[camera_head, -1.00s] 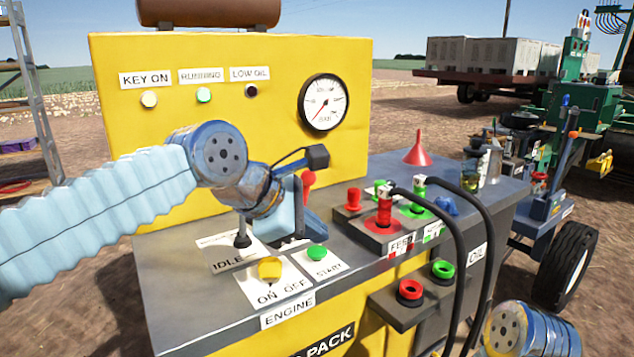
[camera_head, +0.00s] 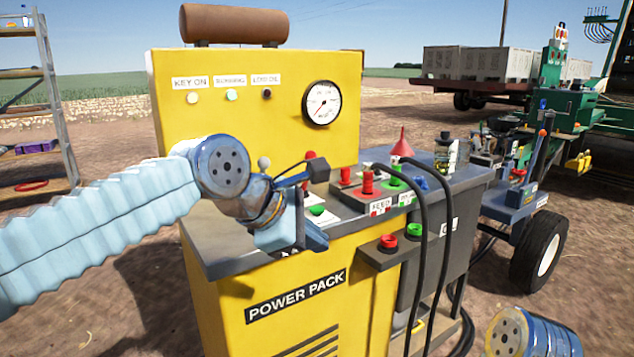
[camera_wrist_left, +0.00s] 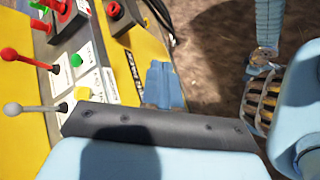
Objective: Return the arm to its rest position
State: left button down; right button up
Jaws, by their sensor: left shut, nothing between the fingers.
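My left arm comes in from the left in the head view, with its sleeve in pale blue. My left gripper (camera_head: 308,240) is shut and empty, in front of the near edge of the yellow power pack (camera_head: 300,300). In the left wrist view its blue fingers (camera_wrist_left: 162,85) are together, with the pack's front face beside them and ground beyond. They appear clear of the controls. Part of my right arm shows at the bottom right of the head view, but the right gripper is out of sight.
The pack's top carries a white-knobbed lever (camera_head: 264,162), a red funnel (camera_head: 402,146) and red and green buttons. Black hoses (camera_head: 424,240) hang at its right front. A metal shelf (camera_head: 50,110) stands at left, a wheeled machine (camera_head: 520,200) at right. Ground at the front left is clear.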

pick_arm(q)
jog(key=w+f+m+g, duration=0.1)
jog(key=w+f+m, duration=0.35)
jog(key=f, duration=1.15)
jog(key=a+f+m+g+y, duration=0.1)
jog(key=a+f+m, duration=0.1)
jog(key=f, duration=1)
jog(key=a+f+m+g+y, duration=0.1)
jog(key=a+f, duration=0.1)
jog(key=f, duration=1)
jog(key=s+a+f+m+g, duration=0.1)
jog(key=s+a+f+m, duration=0.2)
jog(key=s+f, duration=0.7)
jog(key=s+a+f+m+g, duration=0.1)
jog(key=s+a+f+m, duration=0.2)
jog(key=s+f, duration=0.6)
jog(key=shift+s+f+m+y, duration=0.4)
jog(key=shift+s+m, duration=0.35)
jog(key=shift+s, duration=0.05)
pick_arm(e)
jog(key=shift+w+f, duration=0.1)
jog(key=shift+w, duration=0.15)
